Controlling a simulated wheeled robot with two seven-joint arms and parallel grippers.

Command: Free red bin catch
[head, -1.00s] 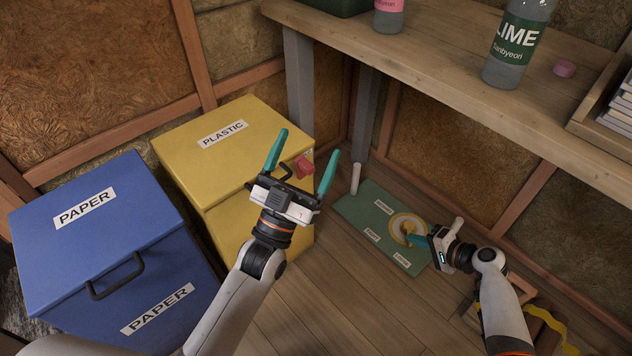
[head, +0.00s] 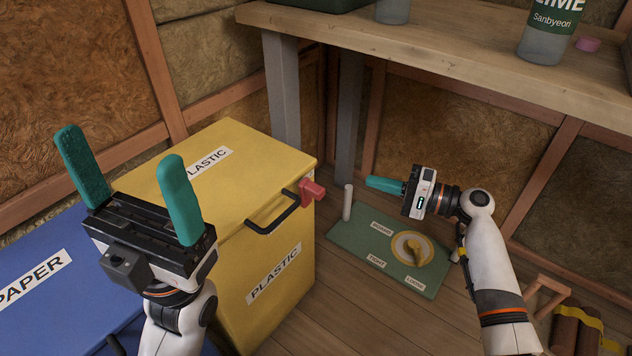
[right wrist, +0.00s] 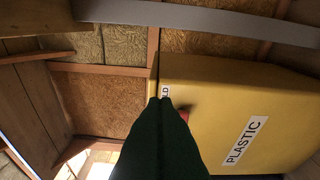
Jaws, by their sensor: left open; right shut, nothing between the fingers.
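The red catch (head: 311,190) sits on the front upper right corner of the yellow plastic bin (head: 290,225), beside its black handle (head: 275,215). In the right wrist view a bit of the red catch (right wrist: 184,115) shows just past the fingertips. My left gripper (head: 122,165) is open and empty, fingers up, in front of the yellow bin's left part and over the blue bin. My right gripper (head: 370,183) is shut and empty, pointing left toward the catch with a gap between them. In the right wrist view its fingers (right wrist: 160,105) hide part of the bin.
A green board (head: 345,238) with a yellow dial (head: 412,248), labels and a white post (head: 347,202) lies below my right gripper. The blue paper bin (head: 60,300) stands left. A wooden bench (head: 440,50) with grey legs is behind. Logs (head: 575,330) lie at lower right.

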